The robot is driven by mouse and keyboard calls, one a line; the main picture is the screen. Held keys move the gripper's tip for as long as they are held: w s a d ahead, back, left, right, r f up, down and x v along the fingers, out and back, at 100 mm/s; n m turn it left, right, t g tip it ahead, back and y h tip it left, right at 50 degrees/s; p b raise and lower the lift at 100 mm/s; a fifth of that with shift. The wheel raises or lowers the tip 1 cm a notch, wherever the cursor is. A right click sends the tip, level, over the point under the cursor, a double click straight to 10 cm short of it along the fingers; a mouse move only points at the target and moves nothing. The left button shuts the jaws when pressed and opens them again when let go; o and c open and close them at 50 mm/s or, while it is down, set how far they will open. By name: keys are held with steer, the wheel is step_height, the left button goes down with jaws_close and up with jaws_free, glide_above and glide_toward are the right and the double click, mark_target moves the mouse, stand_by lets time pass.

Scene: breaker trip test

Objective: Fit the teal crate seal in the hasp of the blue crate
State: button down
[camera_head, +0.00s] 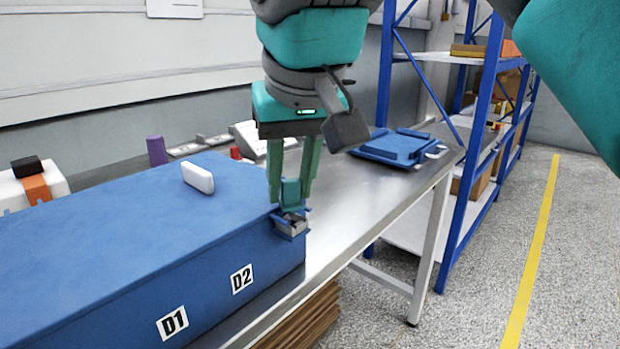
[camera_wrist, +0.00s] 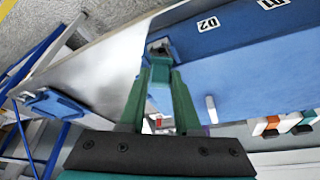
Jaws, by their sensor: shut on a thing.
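The blue crate (camera_head: 120,235) lies on the metal table, with labels D1 and D2 on its front side. Its hasp (camera_head: 290,224) is a small grey and blue fitting at the crate's right end; it also shows in the wrist view (camera_wrist: 158,47). My gripper (camera_head: 291,190) points down over the hasp and is shut on the teal crate seal (camera_head: 290,192). The seal also shows between the fingertips in the wrist view (camera_wrist: 160,70). Its lower end is at or just above the hasp; I cannot tell whether it is inside.
A white block (camera_head: 198,177) lies on the crate. A blue tray (camera_head: 398,147) lies on the table (camera_head: 345,205) to the right, with bare tabletop between. A purple cylinder (camera_head: 156,150) stands behind the crate. Blue shelving (camera_head: 470,150) stands at the right.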

steer(key=shift+f, duration=0.35)
steer(key=shift+r, duration=0.35)
stand_by(0.7)
steer(key=shift+f, duration=0.3)
stand_by(1.2)
steer(key=shift+r, duration=0.15)
steer(key=shift+r, duration=0.2)
steer(key=shift+a+p, duration=0.1)
steer(key=shift+p, duration=0.2)
stand_by(1.4)
steer(key=shift+f, duration=0.4)
steer(key=shift+r, duration=0.1)
